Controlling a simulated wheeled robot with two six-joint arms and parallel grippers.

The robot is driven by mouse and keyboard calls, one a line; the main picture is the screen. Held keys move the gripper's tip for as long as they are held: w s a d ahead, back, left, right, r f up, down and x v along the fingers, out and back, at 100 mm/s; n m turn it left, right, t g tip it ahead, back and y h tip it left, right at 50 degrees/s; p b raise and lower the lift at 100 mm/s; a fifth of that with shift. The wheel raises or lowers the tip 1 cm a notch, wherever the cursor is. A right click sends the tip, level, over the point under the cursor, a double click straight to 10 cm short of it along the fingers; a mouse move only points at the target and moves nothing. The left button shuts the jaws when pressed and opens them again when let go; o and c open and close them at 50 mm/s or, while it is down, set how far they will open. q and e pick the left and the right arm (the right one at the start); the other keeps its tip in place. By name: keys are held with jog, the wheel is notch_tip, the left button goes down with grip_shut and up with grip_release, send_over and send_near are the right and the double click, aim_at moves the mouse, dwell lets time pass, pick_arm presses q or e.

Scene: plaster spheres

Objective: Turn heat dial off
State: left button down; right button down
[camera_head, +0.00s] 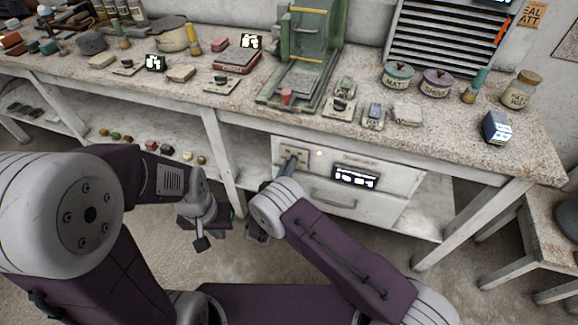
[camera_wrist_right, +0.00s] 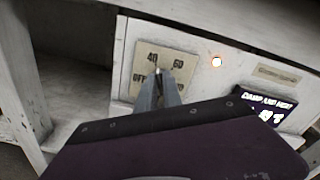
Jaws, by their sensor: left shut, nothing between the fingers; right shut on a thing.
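The heat dial's pale plate (camera_wrist_right: 165,68) is on the white cabinet front under the bench, marked 40, 60 and OFF; it also shows small in the head view (camera_head: 299,152). My right gripper (camera_wrist_right: 158,82) is shut on the dial's knob (camera_wrist_right: 158,70) at the middle of the plate. The fingers hide most of the knob, so its exact pointing is hard to tell. In the head view my right gripper (camera_head: 290,163) reaches up to the plate. My left gripper (camera_head: 201,241) is shut and empty, hanging low in front of the bench, away from the dial.
A dark display (camera_head: 355,177) with lit characters sits further right, above a drawer handle (camera_head: 333,198). The bench top (camera_head: 440,130) overhangs the cabinet. A bench leg (camera_head: 221,160) stands to its left, beside an open lower shelf.

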jog(key=shift+a+f+n, duration=0.1)
jog(key=shift+f+n, duration=0.1)
jog(key=shift+n, duration=3.65)
jog(key=shift+a+f+n, duration=0.1)
jog(key=shift+f+n, duration=0.1)
jog(key=shift+n, duration=3.65)
jog(key=c, duration=1.5)
grip_release()
